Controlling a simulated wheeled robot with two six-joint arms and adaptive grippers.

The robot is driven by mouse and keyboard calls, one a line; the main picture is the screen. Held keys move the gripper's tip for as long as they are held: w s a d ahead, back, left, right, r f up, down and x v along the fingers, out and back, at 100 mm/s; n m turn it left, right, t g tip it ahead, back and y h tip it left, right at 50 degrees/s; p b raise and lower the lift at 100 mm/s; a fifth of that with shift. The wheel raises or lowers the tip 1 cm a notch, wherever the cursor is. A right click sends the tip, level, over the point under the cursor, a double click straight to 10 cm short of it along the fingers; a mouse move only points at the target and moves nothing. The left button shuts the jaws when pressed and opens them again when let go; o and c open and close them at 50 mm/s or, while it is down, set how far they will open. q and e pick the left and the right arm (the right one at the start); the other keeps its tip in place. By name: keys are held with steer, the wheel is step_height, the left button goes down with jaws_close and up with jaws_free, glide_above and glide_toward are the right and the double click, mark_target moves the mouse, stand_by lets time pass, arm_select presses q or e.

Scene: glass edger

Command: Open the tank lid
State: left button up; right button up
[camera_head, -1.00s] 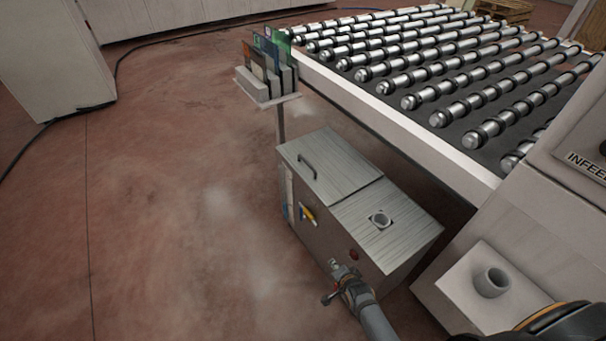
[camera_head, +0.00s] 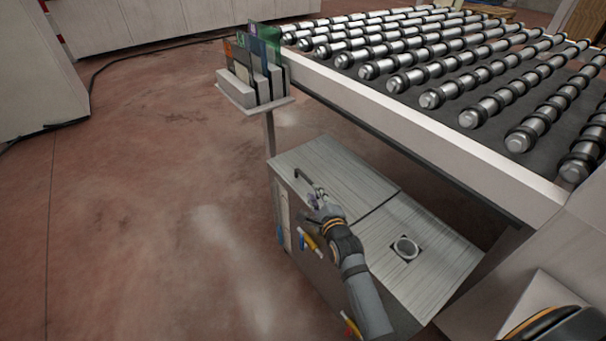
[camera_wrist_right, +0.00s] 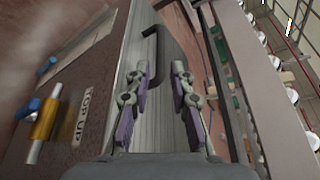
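The tank (camera_head: 420,258) is a brushed-metal box beside the roller conveyor. Its lid (camera_head: 345,170) is the half of the top farther from me, and it lies flat and closed. A dark bent handle (camera_head: 304,179) stands on the lid near its left edge. My right gripper (camera_head: 316,197) is over the lid close to the handle, partly covering it. In the right wrist view the fingers (camera_wrist_right: 160,75) are apart, and the handle (camera_wrist_right: 153,48) shows ahead and between the fingertips, nearer the left finger. Contact cannot be told. My left gripper is not in view.
The roller conveyor (camera_head: 420,125) overhangs close behind the tank. A small stand (camera_head: 250,95) holding upright plates is beyond the lid.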

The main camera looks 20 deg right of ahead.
mark_target(308, 181)
steer(key=b+x, duration=0.2)
steer(key=x, duration=0.8)
steer(key=shift+w+f, duration=0.1)
steer(key=shift+w, duration=0.05)
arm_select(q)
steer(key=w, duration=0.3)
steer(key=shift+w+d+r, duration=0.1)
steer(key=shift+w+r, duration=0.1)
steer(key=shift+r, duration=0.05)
arm_select(e)
jaws_close()
